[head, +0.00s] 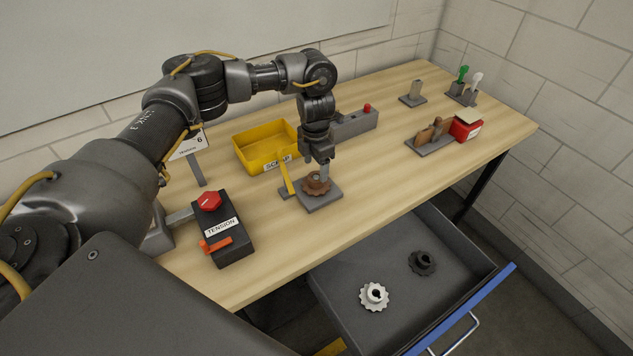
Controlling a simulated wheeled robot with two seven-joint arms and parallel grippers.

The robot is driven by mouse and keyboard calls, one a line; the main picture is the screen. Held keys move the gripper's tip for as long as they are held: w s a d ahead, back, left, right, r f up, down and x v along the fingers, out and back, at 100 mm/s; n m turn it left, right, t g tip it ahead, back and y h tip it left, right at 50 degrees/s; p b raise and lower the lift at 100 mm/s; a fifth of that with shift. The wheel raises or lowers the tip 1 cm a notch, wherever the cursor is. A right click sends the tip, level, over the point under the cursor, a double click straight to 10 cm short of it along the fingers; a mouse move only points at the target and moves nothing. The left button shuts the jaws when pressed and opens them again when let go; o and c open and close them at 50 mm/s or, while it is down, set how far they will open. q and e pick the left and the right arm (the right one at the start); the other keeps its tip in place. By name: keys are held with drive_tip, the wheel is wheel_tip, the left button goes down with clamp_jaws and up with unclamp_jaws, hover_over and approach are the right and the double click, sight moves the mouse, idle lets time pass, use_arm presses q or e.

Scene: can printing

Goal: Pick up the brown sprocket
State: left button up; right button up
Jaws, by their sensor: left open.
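The brown sprocket (314,187) sits on a small grey plate (326,200) near the middle of the table. My left gripper (322,176) points straight down right over the sprocket, with its fingertips at or just above the hub. The gripper is open. It hides part of the sprocket's back edge, and I cannot tell whether the fingers touch it. My right gripper is not in view.
A yellow SCRAP bin (242,158) stands behind. A black TENSION box (236,252) with a red knob is at left. An open drawer (345,318) holds a white sprocket (374,296) and a black sprocket (422,263).

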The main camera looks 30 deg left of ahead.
sight(316, 176)
use_arm(q)
drive_tip(key=shift+s+d+f, duration=0.1)
drive_tip(key=shift+f, duration=0.15)
drive_tip(key=shift+f+p, duration=0.5)
drive_tip(key=shift+f, duration=1.85)
drive_tip(key=c, duration=1.1)
